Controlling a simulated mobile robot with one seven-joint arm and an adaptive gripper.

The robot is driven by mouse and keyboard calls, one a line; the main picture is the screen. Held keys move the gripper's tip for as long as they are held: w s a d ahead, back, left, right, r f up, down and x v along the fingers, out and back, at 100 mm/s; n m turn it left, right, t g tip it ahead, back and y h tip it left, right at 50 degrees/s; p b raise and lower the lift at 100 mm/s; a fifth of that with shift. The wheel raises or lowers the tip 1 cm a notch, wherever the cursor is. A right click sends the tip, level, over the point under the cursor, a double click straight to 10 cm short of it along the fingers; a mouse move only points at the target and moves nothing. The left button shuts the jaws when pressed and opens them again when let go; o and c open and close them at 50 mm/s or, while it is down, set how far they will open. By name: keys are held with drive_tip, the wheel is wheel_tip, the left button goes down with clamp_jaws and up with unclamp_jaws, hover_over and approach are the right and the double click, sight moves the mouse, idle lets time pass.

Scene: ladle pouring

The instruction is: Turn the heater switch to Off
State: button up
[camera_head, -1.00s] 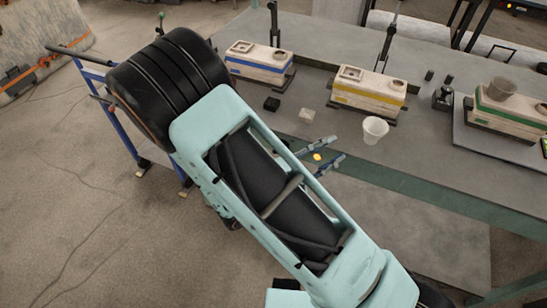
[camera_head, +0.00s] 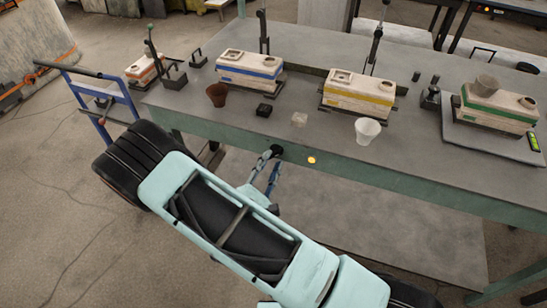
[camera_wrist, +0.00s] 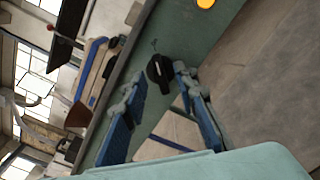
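The heater switch is a black knob (camera_head: 277,150) on the green front edge of the workbench. In the wrist view the knob (camera_wrist: 160,72) shows just beyond and between my two fingertips, with a pale mark on its face. My gripper (camera_head: 270,163) is open at the bench front, its blue fingers apart on either side of the knob's line. In the wrist view the gripper (camera_wrist: 161,82) shows nothing held; I cannot tell if a finger touches the knob. An orange light (camera_head: 311,160) glows to the right of the knob and also shows in the wrist view (camera_wrist: 206,3).
On the bench (camera_head: 230,112) stand a blue-striped mold (camera_head: 249,72), a yellow-striped mold (camera_head: 358,95) and a green-striped mold (camera_head: 500,108). A brown cup (camera_head: 217,95) and a white cup (camera_head: 367,130) stand near the front edge. A blue cart (camera_head: 103,90) is at the left.

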sight(275, 153)
drive_tip(key=shift+x, duration=1.2)
clamp_jaws()
